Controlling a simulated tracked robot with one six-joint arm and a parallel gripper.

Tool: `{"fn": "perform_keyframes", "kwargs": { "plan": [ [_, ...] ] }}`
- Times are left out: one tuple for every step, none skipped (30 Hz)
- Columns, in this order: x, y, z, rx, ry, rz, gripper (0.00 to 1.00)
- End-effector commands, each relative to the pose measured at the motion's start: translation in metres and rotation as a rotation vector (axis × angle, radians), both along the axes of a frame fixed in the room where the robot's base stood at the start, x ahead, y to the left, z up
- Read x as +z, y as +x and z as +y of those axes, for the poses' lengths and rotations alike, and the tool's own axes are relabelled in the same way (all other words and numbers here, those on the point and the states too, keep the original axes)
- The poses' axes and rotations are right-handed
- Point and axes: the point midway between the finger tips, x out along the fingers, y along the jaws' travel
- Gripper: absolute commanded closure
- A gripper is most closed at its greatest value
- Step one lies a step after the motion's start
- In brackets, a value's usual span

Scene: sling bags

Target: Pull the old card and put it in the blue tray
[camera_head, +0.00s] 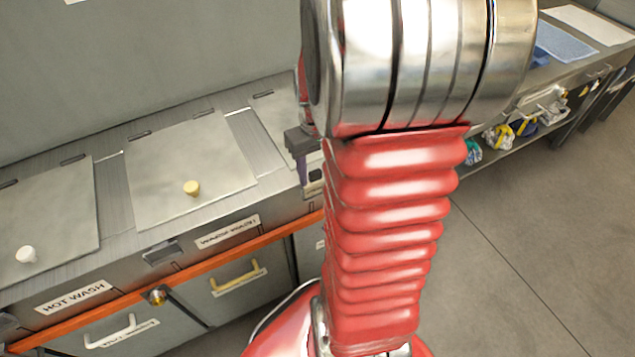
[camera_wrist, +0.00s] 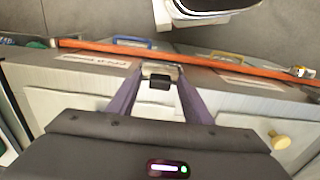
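My gripper (camera_wrist: 160,76) shows in the wrist view with two purple fingers spread apart. A small metal holder with a dark block (camera_wrist: 159,82) appears between the fingertips, at the counter's front edge. I cannot tell whether the fingers touch it. No card can be made out clearly there. In the head view my arm hides most of my gripper, which is at the counter front right of the yellow-knobbed lid. A blue object (camera_head: 540,57), possibly the blue tray, is partly hidden behind my arm at the upper right.
The counter has lids with a white knob (camera_head: 25,254) and a yellow knob (camera_head: 191,187). An orange rail (camera_head: 205,262) runs along its front above handled drawers. Another metal holder (camera_head: 163,253) sits at the edge. A light blue sheet (camera_head: 565,42) lies at the far right. Floor at right is clear.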

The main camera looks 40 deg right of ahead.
Motion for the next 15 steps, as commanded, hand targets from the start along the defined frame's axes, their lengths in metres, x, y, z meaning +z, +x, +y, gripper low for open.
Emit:
{"fn": "perform_keyframes", "kwargs": {
  "plan": [
    [-0.0117,-0.0074,0.0024,0.002,0.009,0.021,0.71],
    [-0.0117,-0.0075,0.0024,0.002,0.009,0.021,0.73],
    [-0.0117,-0.0075,0.0024,0.002,0.009,0.021,0.76],
    [-0.0117,-0.0076,0.0023,0.002,0.009,0.021,0.78],
    [-0.0117,-0.0076,0.0023,0.002,0.009,0.021,0.8],
    [-0.0116,-0.0076,0.0022,0.002,0.009,0.021,0.8],
    [-0.0115,-0.0076,0.0021,0.002,0.008,0.022,0.8],
    [-0.0113,-0.0076,0.0021,0.002,0.008,0.022,0.8],
    [-0.0109,-0.0076,0.0021,0.002,0.008,0.022,0.8],
    [-0.0104,-0.0076,0.002,0.002,0.008,0.022,0.8],
    [-0.0098,-0.0076,0.002,0.002,0.008,0.022,0.8],
    [-0.0088,-0.0075,0.0019,0.002,0.008,0.022,0.8],
    [-0.008,-0.0075,0.002,0.002,0.008,0.022,0.8],
    [-0.0071,-0.0075,0.002,0.002,0.008,0.022,0.8],
    [-0.006,-0.0075,0.002,0.002,0.008,0.022,0.8]
  ]
}}
